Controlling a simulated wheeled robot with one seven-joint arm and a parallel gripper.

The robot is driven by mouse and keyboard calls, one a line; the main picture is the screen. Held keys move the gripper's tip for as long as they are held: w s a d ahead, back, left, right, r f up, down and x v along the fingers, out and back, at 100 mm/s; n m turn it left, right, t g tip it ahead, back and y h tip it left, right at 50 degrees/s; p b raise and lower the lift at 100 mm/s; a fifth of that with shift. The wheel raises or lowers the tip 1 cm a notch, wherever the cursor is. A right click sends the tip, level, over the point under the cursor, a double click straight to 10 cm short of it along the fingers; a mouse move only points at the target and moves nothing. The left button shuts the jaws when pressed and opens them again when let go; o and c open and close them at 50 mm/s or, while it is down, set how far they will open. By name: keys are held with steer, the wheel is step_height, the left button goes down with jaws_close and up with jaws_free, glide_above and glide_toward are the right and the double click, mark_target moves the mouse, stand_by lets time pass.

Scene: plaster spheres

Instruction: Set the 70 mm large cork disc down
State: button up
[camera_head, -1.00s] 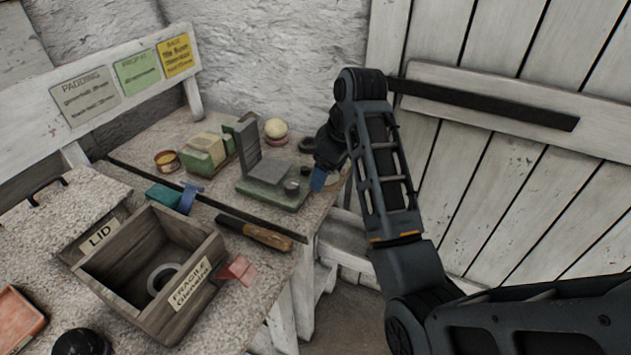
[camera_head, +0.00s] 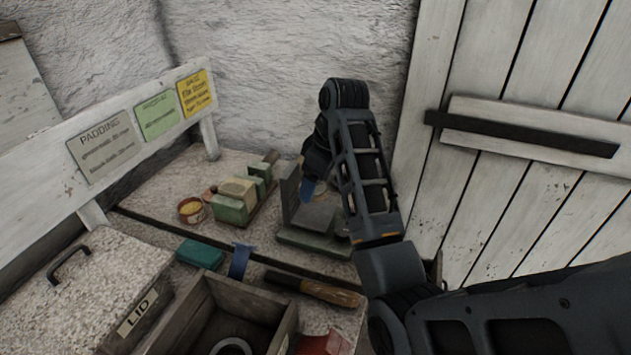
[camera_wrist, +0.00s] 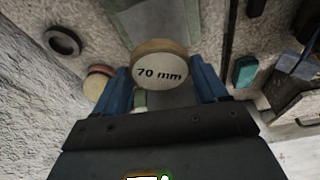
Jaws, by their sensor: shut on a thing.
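The large cork disc (camera_wrist: 160,66), with a pale face marked "70 mm", shows in the wrist view between the two blue fingers of my gripper (camera_wrist: 168,85). The fingers are shut on its sides, and its marked face is turned to the wrist camera. In the head view my gripper (camera_head: 309,187) is over the far part of the bench, by the grey-green stand (camera_head: 312,240). The disc is hidden there behind my gripper and arm. The wrist view shows part of a grey surface beyond the disc. I cannot tell whether the disc touches anything below.
A dark ring (camera_wrist: 62,40) and a round pinkish disc (camera_wrist: 97,82) lie left in the wrist view. Green and tan blocks (camera_head: 236,200) and a small round tin (camera_head: 191,210) stand left of the stand. A wooden-handled tool (camera_head: 315,289) and open box (camera_head: 240,305) are nearer.

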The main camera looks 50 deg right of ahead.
mark_target(312, 213)
steer(key=shift+f, duration=0.1)
steer(key=shift+f+b, duration=0.95)
steer(key=shift+f, duration=1.75)
steer(key=shift+p, duration=0.95)
steer(key=shift+f, duration=0.75)
steer(key=o, duration=1.1)
steer(key=shift+c, duration=0.2)
steer(key=shift+r, duration=0.1)
